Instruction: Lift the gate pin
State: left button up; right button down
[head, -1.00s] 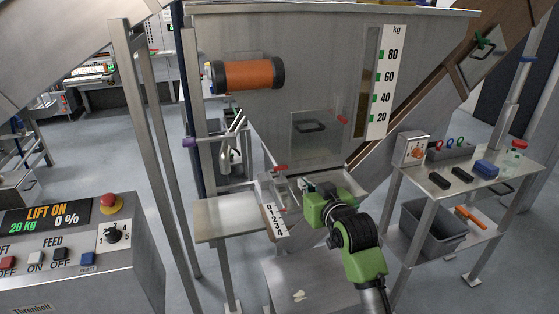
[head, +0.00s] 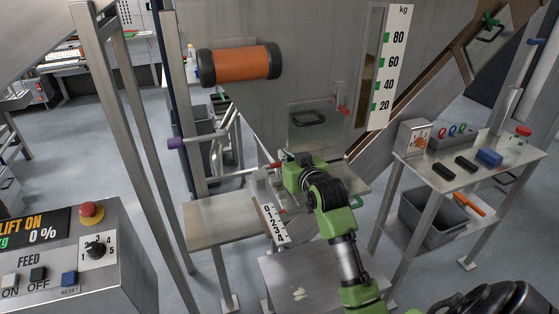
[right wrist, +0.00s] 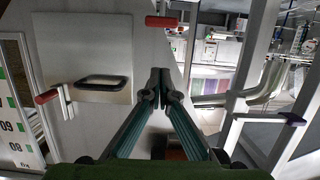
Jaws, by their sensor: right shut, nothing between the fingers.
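A red-handled pin (head: 277,164), seemingly the gate pin, sits below the steel hopper beside a white numbered scale (head: 273,221). In the right wrist view what looks like the same red handle (right wrist: 161,21) is at the top, on a short metal stem, apart from my fingers. My right gripper (head: 283,167) is close by it in the head view, partly covering the surroundings. In the right wrist view the right gripper (right wrist: 160,73) has its fingertips together, with nothing between them. My left gripper is not in view.
The hopper front has a small door with a black handle (head: 309,117) and a red lever (head: 343,110). An orange roller (head: 240,63) is at upper left. A steel side table (head: 225,222) stands left, a tool table (head: 470,176) right, a control panel (head: 70,260) at lower left.

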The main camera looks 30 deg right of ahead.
jog(key=x, duration=0.5)
jog(key=p, duration=0.1)
send_over(278, 172)
jog(key=s, duration=0.2)
notch_tip(278, 172, down, 4)
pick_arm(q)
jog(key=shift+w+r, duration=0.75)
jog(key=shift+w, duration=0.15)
pick_arm(e)
jog(key=shift+w+a, duration=0.15)
jog(key=shift+a, duration=0.15)
